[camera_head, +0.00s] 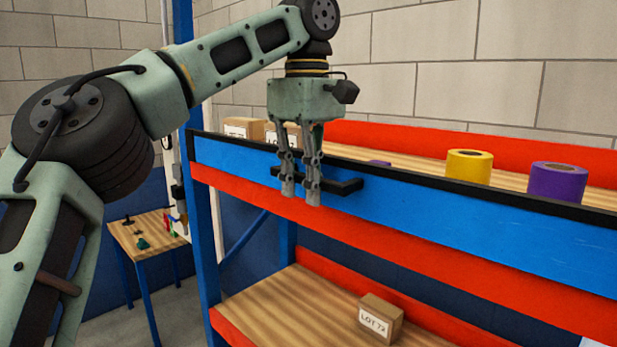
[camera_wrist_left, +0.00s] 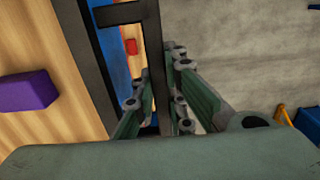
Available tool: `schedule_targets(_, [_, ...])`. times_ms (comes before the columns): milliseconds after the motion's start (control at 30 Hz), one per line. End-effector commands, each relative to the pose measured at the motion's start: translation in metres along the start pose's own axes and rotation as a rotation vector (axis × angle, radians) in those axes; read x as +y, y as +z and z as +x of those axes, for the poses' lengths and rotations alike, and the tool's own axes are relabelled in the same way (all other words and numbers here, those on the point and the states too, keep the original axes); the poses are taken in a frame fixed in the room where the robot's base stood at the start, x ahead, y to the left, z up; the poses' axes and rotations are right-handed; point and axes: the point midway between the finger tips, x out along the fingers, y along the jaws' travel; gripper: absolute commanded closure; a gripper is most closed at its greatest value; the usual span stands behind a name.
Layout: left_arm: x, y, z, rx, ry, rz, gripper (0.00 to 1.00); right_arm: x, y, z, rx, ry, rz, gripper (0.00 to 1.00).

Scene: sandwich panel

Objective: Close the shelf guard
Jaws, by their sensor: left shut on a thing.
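The shelf guard (camera_head: 450,220) is a long blue panel with a black top edge, standing along the front of the upper shelf above a red beam. A black bar handle (camera_head: 345,187) sticks out from its front near the left end. My left gripper (camera_head: 300,196) points down in front of the guard and is shut on this handle. In the left wrist view the dark handle bar (camera_wrist_left: 154,50) runs between the fingers, and the guard's black edge (camera_wrist_left: 88,70) lies to the left of it. My right gripper is not in view.
The upper shelf holds cardboard boxes (camera_head: 240,127), a yellow roll (camera_head: 469,167) and a purple roll (camera_head: 557,182). A LOT 72 box (camera_head: 380,318) sits on the lower shelf. A small table (camera_head: 147,237) with tools stands at the left. Open floor lies in front of the shelf.

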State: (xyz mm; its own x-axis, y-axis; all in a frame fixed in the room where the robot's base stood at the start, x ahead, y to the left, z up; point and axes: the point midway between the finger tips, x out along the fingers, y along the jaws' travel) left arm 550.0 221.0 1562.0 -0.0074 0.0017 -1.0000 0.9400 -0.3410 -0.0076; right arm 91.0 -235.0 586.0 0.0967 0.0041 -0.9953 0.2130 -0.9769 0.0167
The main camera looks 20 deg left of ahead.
Motion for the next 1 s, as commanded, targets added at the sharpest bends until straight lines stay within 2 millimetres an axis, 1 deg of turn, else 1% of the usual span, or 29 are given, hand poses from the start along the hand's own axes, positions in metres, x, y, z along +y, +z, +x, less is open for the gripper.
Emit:
schedule_targets(400, [-0.0007,-0.0001,0.0027,0.004,-0.01,-0.003,1.0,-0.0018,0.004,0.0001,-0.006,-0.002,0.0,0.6])
schedule_targets(433, [-0.0007,-0.0001,0.0028,0.004,-0.01,-0.003,0.87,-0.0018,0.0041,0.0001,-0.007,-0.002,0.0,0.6])
schedule_targets(633, [-0.0008,0.0002,0.002,0.003,-0.008,-0.001,0.7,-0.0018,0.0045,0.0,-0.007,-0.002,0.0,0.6])
schedule_targets(1000, [-0.0008,0.0003,0.0008,0.002,-0.006,0.0,0.69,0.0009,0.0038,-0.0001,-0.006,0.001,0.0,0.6])
